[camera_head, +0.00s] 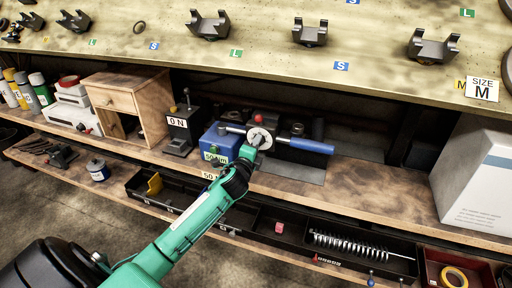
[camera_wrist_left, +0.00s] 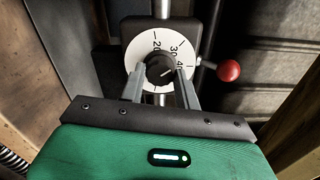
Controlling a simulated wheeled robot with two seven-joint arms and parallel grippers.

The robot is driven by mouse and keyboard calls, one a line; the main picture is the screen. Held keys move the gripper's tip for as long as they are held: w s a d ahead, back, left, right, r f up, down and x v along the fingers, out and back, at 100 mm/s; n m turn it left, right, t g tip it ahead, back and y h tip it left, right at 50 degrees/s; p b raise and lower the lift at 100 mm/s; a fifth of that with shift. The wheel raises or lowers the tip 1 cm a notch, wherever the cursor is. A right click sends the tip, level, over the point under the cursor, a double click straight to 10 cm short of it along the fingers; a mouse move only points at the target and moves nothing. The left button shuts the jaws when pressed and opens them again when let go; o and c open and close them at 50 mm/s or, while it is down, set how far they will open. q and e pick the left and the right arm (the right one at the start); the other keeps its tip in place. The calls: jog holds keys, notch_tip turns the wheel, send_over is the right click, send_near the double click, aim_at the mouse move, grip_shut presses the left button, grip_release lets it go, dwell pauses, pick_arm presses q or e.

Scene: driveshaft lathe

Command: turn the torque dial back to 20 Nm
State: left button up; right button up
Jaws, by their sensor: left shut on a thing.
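The torque dial (camera_wrist_left: 140,50) is a white disc with black marks and the numbers 20, 30 and 40 showing in the left wrist view. Its black knob (camera_wrist_left: 160,69) carries a light pointer line slanting to the upper right, toward the 40 side. My left gripper (camera_wrist_left: 161,80) has one finger on each side of the knob and is shut on it. In the head view the left gripper (camera_head: 256,148) reaches the dial (camera_head: 260,137) from below, and hides part of it. My right gripper is not in view.
A blue box (camera_head: 222,142) with a 50 Nm label stands left of the dial, and a blue-handled tool (camera_head: 305,145) lies to the right. A red ball-ended lever (camera_wrist_left: 228,70) sits close right of the dial. A black ON switch box (camera_head: 180,128) stands further left.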

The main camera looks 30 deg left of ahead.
pick_arm(q)
jog(key=n, duration=0.6)
jog(key=shift+n, duration=0.3)
jog(key=n+p, duration=0.1)
jog(key=n, duration=0.5)
jog(key=shift+n, duration=0.3)
jog(key=o, duration=1)
jog(key=shift+a, duration=0.1)
jog(key=shift+c, duration=0.2)
jog(key=shift+s, duration=0.1)
jog(key=b+v, duration=0.3)
jog(key=v, duration=1)
jog(key=shift+s+d, duration=0.2)
jog(key=shift+s, duration=0.1)
